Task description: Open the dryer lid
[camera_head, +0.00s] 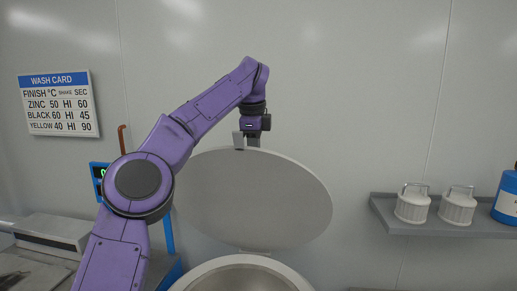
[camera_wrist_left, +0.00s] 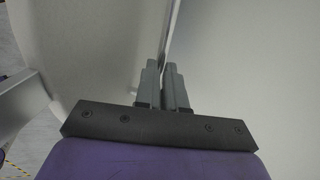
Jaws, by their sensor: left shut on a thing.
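The round grey dryer lid (camera_head: 255,200) stands raised and tilted back above the dryer's opening in the head view. The dryer's pale rim (camera_head: 225,268) shows below it at the bottom edge. My left arm comes in from the left and reaches over the lid. My left gripper (camera_head: 247,141) is at the lid's top edge, pointing down. In the left wrist view its two grey fingers (camera_wrist_left: 168,85) are closed on the thin edge of the lid (camera_wrist_left: 95,50). The inside of the dryer is mostly out of view. My right gripper does not show.
A grey shelf (camera_head: 445,225) on the right wall holds two white lidded canisters (camera_head: 412,206) and a blue container (camera_head: 508,200). A wash card sign (camera_head: 58,103) hangs at left. A blue post with a display (camera_head: 99,172) stands behind my left arm.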

